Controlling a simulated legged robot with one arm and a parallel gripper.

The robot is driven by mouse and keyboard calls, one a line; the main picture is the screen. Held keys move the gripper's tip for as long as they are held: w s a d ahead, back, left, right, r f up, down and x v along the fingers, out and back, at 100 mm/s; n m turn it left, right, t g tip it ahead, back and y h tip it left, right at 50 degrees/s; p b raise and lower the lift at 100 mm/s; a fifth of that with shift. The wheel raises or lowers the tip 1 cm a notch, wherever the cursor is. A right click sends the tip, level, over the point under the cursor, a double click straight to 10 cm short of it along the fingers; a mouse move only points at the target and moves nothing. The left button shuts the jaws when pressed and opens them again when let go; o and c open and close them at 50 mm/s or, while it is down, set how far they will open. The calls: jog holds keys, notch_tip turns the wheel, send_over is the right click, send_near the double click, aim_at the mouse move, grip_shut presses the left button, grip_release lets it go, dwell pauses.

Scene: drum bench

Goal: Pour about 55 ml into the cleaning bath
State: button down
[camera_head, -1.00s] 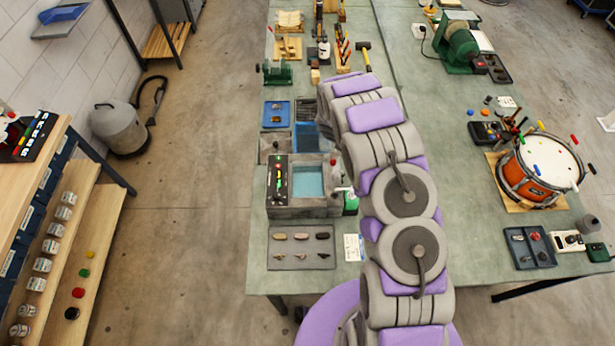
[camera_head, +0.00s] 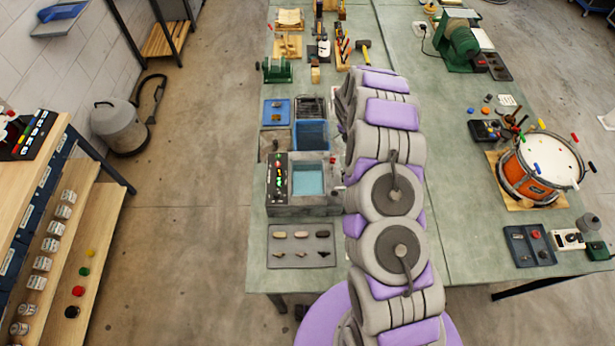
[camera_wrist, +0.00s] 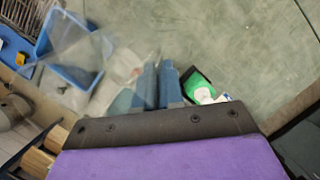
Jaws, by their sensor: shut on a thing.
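The cleaning bath (camera_head: 275,210) is a grey unit with a control panel on its left and a basin of blue-green liquid (camera_head: 308,180). It stands on the near left bench, left of my arm. My gripper (camera_wrist: 157,72) shows in the wrist view as two blue-grey fingers close together, beyond my purple and dark wrist. A clear, see-through vessel (camera_wrist: 98,62) shows beside the fingers, and they are shut on it. Its outline is faint, and I cannot tell its liquid level or tilt. In the head view my arm hides the gripper and vessel.
A blue bin (camera_head: 311,135) stands behind the bath; a grey tray (camera_head: 300,262) with small parts lies in front. A green item with a white label (camera_wrist: 205,92) is near the fingers in the wrist view. The drum (camera_head: 540,165) is far right. Bench between arm and drum is mostly clear.

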jog(key=shift+w+d+f+y+b, duration=0.2)
jog(key=shift+f+y+b, duration=0.1)
jog(key=shift+b, duration=0.1)
jog(key=b, duration=0.1)
jog(key=y+b, duration=0.1)
jog(key=b, duration=0.1)
jog(key=shift+w+d+f+g+b, duration=0.15)
jog(key=shift+d+f+g+b, duration=0.15)
jog(key=shift+g, duration=0.1)
jog(key=shift+b, duration=0.8)
jog(key=b, duration=0.1)
jog(key=y+b, duration=0.1)
jog(key=b, duration=0.1)
jog(key=shift+w+d+f+g, duration=0.15)
jog(key=shift+d+f+g, duration=0.1)
jog(key=shift+g, duration=0.15)
jog(key=shift+r+b, duration=0.1)
jog(key=shift+b, duration=0.5)
